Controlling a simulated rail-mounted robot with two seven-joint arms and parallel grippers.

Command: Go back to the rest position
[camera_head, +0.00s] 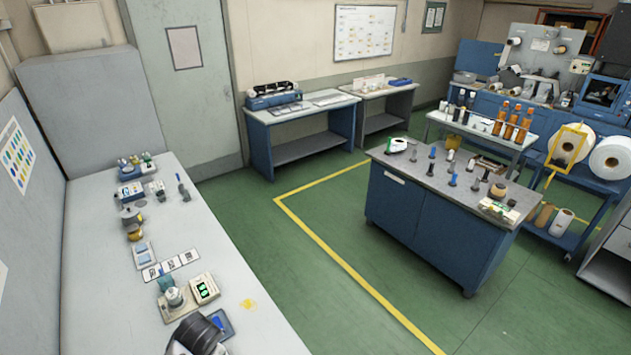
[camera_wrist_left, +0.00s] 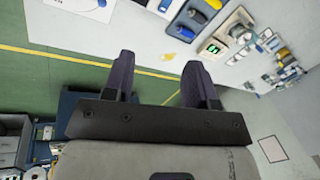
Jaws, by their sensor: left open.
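My left gripper (camera_wrist_left: 160,60) shows in the left wrist view. Its two dark fingers stand wide apart with nothing between them. Beyond the fingertips are the pale bench top and the green floor with a yellow line. No contact between the fingers and any object shows. I cannot make out the left gripper for sure in the head view. My right gripper is in neither view.
A long pale bench (camera_head: 225,272) at left holds small instruments, a green-display device (camera_head: 205,289) and a dark rounded object (camera_head: 198,333). A blue island cabinet (camera_head: 430,215) with tools stands right. Green floor (camera_head: 340,290) between them is clear. White rolls (camera_head: 611,158) stand far right.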

